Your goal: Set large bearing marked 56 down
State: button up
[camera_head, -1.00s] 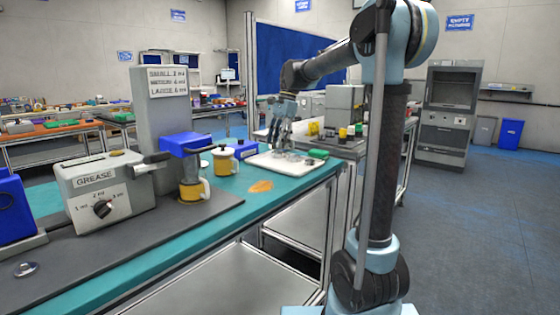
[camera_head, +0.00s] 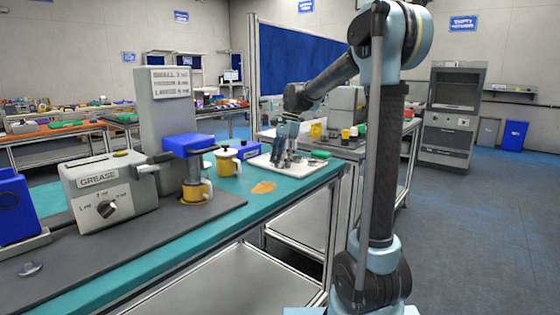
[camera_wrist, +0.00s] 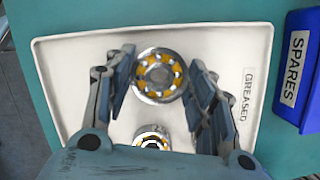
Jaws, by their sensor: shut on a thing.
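My gripper (camera_wrist: 160,78) is shut on a large bearing (camera_wrist: 159,75), a steel ring with orange-yellow between its rings, seen from above. Its marking is not readable. The bearing is held over the white tray labelled GREASED (camera_wrist: 70,75); I cannot tell whether it touches the tray. A second bearing (camera_wrist: 152,138) lies in the tray close to my gripper's base side, partly hidden by the wrist. In the head view my gripper (camera_head: 283,160) points down over the white tray (camera_head: 262,161); the held bearing is not clear there.
The blue SPARES bin (camera_wrist: 298,70) stands right of the tray. In the head view, a yellow grease pot (camera_head: 226,161), the press with blue head (camera_head: 188,145) and the GREASE box (camera_head: 110,190) stand to the left. Free tray surface lies left of the bearings.

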jog(key=shift+f, duration=0.1)
jog(key=o, duration=1.4)
jog(key=shift+c, duration=0.2)
jog(key=v, duration=1.2)
jog(key=s+d+f+n+t+h, duration=0.1)
jog(key=s+d+f+n, duration=0.2)
jog(key=s+d+f, duration=0.3)
jog(key=s+d+f+n+t, duration=0.1)
jog(key=s+d+f+n, duration=0.3)
jog(key=s+f, duration=0.9)
jog(key=s+d+f+n+t+h, duration=0.1)
jog(key=s+d+f+n, duration=0.3)
jog(key=s+d+f, duration=0.4)
jog(key=s+f+t, duration=0.1)
jog(key=s+f, duration=0.1)
jog(key=s, duration=0.4)
jog(key=shift+s+d+h, duration=0.2)
jog(key=shift+d+h, duration=0.05)
jog(key=shift+h, duration=0.05)
